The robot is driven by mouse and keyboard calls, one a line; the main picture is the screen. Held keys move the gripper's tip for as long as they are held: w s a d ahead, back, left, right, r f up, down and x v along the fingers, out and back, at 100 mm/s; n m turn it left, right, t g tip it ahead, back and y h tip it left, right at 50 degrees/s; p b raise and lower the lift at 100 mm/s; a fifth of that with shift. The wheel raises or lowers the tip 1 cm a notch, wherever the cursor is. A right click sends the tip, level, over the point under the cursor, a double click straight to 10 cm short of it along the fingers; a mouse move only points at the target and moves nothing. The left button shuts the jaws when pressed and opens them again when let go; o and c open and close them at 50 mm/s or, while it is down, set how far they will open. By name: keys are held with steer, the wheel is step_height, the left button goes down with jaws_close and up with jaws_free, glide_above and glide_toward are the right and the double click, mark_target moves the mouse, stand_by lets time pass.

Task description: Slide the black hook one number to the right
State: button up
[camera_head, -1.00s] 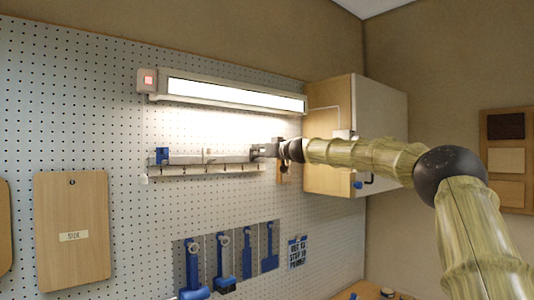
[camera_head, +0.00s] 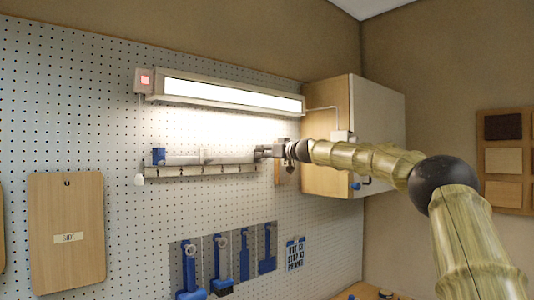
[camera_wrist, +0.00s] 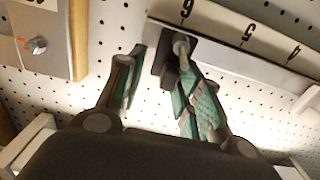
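The numbered rail (camera_head: 205,169) is fixed to the pegboard below the lamp. In the wrist view its number strip (camera_wrist: 228,37) appears upside down, with 6, 5 and 4 running left to right. The black hook (camera_wrist: 166,64) is at the rail by the 6. My gripper (camera_wrist: 160,92) is open, with one finger on each side of the hook. The right finger is close against the hook; I cannot tell whether it touches. A gap shows on the left side. In the head view my gripper (camera_head: 268,152) is at the rail's right end and hides the hook.
A blue piece (camera_head: 158,156) sits at the rail's left end. The lamp (camera_head: 230,95) is above, and a wooden cabinet (camera_head: 326,130) stands right of the rail. Blue tools (camera_head: 222,258) hang below.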

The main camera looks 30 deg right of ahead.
steer(key=shift+a, duration=0.15)
steer(key=s+d, duration=0.2)
steer(key=s, duration=1)
steer(key=shift+d, duration=0.2)
stand_by(0.4)
